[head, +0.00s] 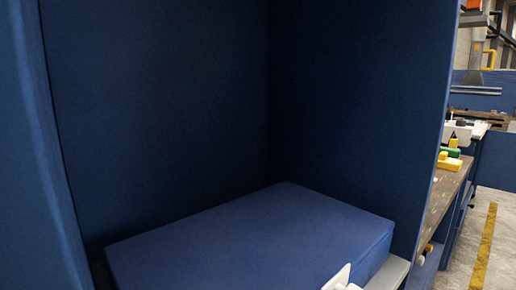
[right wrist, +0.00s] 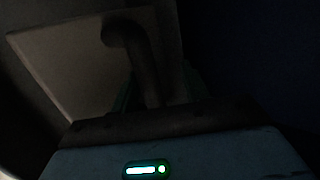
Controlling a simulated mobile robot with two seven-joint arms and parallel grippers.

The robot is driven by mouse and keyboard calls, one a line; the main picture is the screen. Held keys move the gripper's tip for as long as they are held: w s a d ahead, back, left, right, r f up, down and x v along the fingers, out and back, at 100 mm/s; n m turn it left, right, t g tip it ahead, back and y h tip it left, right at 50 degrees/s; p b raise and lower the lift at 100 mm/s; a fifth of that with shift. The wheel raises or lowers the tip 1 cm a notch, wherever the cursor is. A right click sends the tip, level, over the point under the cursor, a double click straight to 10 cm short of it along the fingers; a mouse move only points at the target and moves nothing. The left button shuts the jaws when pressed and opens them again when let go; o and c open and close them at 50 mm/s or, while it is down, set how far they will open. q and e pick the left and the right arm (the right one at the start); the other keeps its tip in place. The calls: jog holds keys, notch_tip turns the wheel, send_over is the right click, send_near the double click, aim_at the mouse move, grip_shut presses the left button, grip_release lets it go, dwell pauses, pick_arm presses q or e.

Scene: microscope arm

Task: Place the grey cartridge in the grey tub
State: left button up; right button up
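I make out no grey cartridge and no grey tub in either view. Neither gripper is recognisable in the head view. A small white piece (head: 340,279) juts up at its bottom edge, and I cannot tell what it belongs to. The right wrist view is very dark. It shows a dim, pale flat panel (right wrist: 70,62), a dark curved tube-like shape (right wrist: 140,58) and a bluish body with a lit white-green indicator (right wrist: 146,170). I can make out no gripper fingers there.
Tall dark blue walls (head: 160,110) enclose a large blue block (head: 250,240) with a bare top. A grey ledge (head: 390,275) runs along its right. Beyond the right wall, a bench (head: 441,200) holds yellow and green items (head: 450,160). The floor (head: 500,230) there is clear.

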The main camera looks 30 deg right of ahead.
jog(key=shift+a+r, duration=0.1)
jog(key=shift+r, duration=0.1)
jog(key=shift+s+r+p, duration=0.3)
jog(key=shift+r+p, duration=0.3)
jog(key=shift+r, duration=0.35)
pick_arm(q)
jog(key=p+v, duration=0.2)
jog(key=v, duration=0.1)
jog(key=shift+s+d+r, duration=0.1)
jog(key=shift+d+r, duration=0.05)
jog(key=shift+d, duration=0.2)
pick_arm(e)
jog(key=v, duration=1.2)
jog(key=shift+s+f, duration=0.2)
jog(key=shift+s, duration=0.1)
jog(key=shift+w+f, duration=0.1)
jog(key=shift+w, duration=0.05)
